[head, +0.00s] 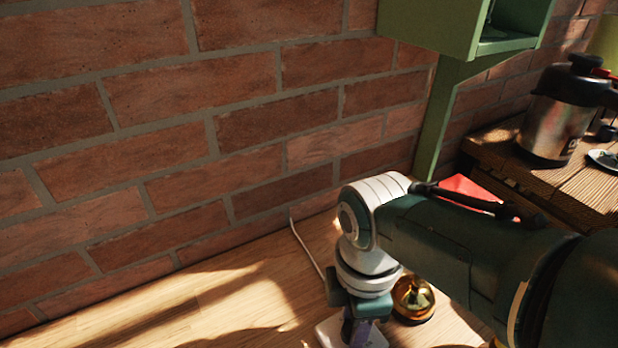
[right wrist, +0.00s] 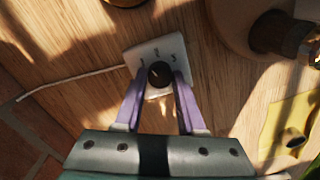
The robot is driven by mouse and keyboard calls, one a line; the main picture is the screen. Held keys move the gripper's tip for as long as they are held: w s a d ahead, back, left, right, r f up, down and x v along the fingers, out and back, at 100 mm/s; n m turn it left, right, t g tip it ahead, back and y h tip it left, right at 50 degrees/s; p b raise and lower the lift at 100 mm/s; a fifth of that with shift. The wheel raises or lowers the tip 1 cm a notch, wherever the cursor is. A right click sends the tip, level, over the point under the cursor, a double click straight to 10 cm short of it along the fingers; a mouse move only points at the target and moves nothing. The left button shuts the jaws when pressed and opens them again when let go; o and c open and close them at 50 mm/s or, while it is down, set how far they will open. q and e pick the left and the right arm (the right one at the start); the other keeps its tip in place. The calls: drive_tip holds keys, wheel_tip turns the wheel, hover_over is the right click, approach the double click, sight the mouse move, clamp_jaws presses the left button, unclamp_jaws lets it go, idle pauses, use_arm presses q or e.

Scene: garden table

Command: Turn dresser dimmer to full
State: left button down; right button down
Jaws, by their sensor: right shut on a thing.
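The dimmer is a small white plate (right wrist: 171,47) with a dark round knob (right wrist: 159,75), lying on a light wooden top. Markings show around the knob, too small to read. In the head view only the plate's edge (head: 325,334) shows beside my gripper. My right gripper (right wrist: 158,88) has its purple fingers on either side of the knob, shut on it. In the head view the right gripper (head: 357,335) points down at the plate, and my wrist hides the knob. My left gripper is not in view.
A white cable (right wrist: 75,83) runs from the plate toward the brick wall (head: 180,150). A brass-coloured round object (head: 414,300) stands close to the right of my gripper. A green shelf (head: 440,120) and a metal flask (head: 556,115) are farther right. The wooden top (head: 190,310) is clear at left.

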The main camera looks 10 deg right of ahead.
drive_tip(key=m, duration=0.3)
drive_tip(key=shift+m, duration=0.3)
drive_tip(key=m, duration=0.3)
drive_tip(key=shift+m, duration=0.3)
drive_tip(key=m, duration=0.3)
drive_tip(key=shift+m, duration=2.2)
drive_tip(key=c, duration=0.5)
unclamp_jaws()
